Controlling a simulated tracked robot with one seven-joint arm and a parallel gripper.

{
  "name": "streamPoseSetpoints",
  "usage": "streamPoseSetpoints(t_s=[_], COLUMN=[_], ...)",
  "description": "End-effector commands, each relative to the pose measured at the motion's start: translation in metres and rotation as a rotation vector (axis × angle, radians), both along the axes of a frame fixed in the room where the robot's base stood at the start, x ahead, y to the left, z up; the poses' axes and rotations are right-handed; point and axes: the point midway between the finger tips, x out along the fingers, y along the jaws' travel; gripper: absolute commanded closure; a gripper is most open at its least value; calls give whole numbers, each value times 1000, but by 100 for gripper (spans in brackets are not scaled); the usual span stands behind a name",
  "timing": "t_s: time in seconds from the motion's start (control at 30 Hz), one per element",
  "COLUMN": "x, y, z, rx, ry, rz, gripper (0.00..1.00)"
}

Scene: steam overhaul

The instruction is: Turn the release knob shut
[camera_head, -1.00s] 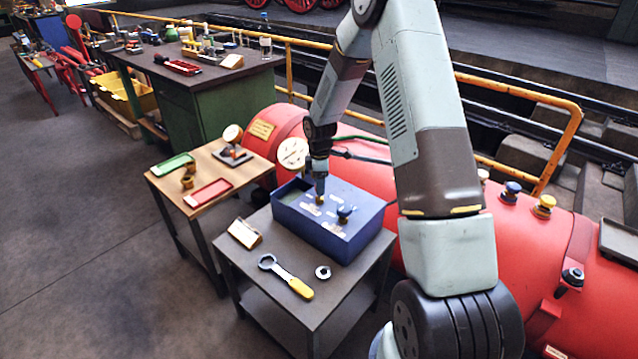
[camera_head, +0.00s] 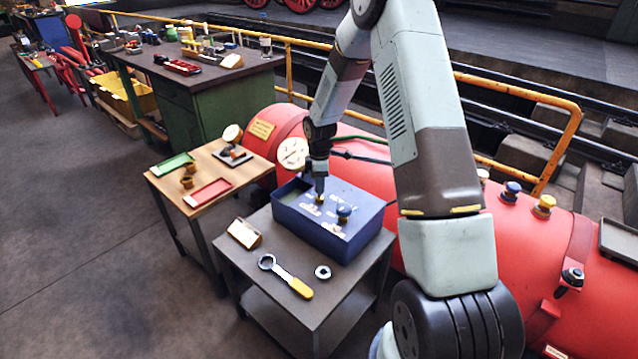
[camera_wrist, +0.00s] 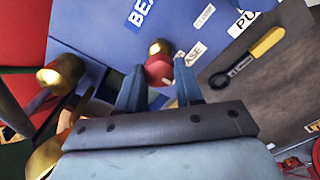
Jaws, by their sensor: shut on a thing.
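The blue box (camera_head: 350,239) stands on the small dark table. The release knob, red with a brass end (camera_wrist: 158,66), is on its top face beside a white label partly reading "ASE" (camera_wrist: 189,54). My gripper (camera_wrist: 158,84) has one blue finger on either side of the red knob and is shut on it. In the head view my gripper (camera_head: 319,187) points down at the box top, and its fingers hide most of the knob. A second knob, dark blue (camera_head: 344,213), is to the right on the same box. The knob's turn angle is hard to read.
On the same table lie a yellow-handled ring wrench (camera_head: 287,277), a nut (camera_head: 322,272) and a small tan plate (camera_head: 244,233). A wooden table (camera_head: 165,194) with trays is at left. The red boiler (camera_head: 430,215) lies behind the box. The floor at left is clear.

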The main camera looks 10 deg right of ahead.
Motion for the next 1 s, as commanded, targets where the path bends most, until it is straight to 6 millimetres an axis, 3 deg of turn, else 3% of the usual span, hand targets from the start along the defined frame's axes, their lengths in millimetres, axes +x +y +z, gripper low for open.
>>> streamPoseSetpoints(t_s=[0.37,1.0], x=[-1,-1], y=[1,1], z=[0,0], rx=[0,-1], ry=[1,1], rz=[-117,-696], gripper=[95,95])
